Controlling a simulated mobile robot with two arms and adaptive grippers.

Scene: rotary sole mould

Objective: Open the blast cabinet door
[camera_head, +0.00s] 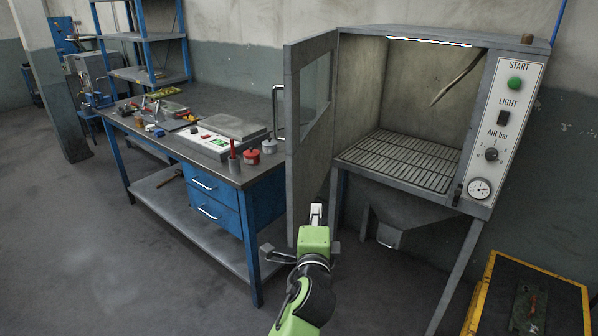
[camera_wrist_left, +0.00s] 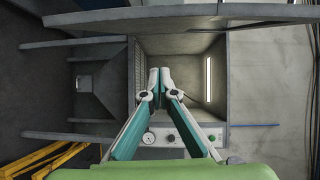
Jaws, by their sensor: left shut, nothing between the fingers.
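The blast cabinet (camera_head: 365,75) stands at the right of the head view, its front open. Its grey door (camera_head: 310,175), with a window, is swung out to the left. The bar handle (camera_head: 279,112) is on the door's outer left edge. The lit inside shows a slatted grid floor (camera_head: 400,162). My left gripper (camera_head: 316,210) is low in front of the door's lower part. In the left wrist view its fingertips (camera_wrist_left: 160,72) are together and empty, pointing at the cabinet opening. Whether it touches the door cannot be told. My right gripper is not in view.
A workbench (camera_head: 190,155) with blue drawers, tools and small pots stands left of the door. The control panel (camera_head: 505,130) is on the cabinet's right. A yellow-edged crate (camera_head: 480,290) sits at lower right. The floor at lower left is clear.

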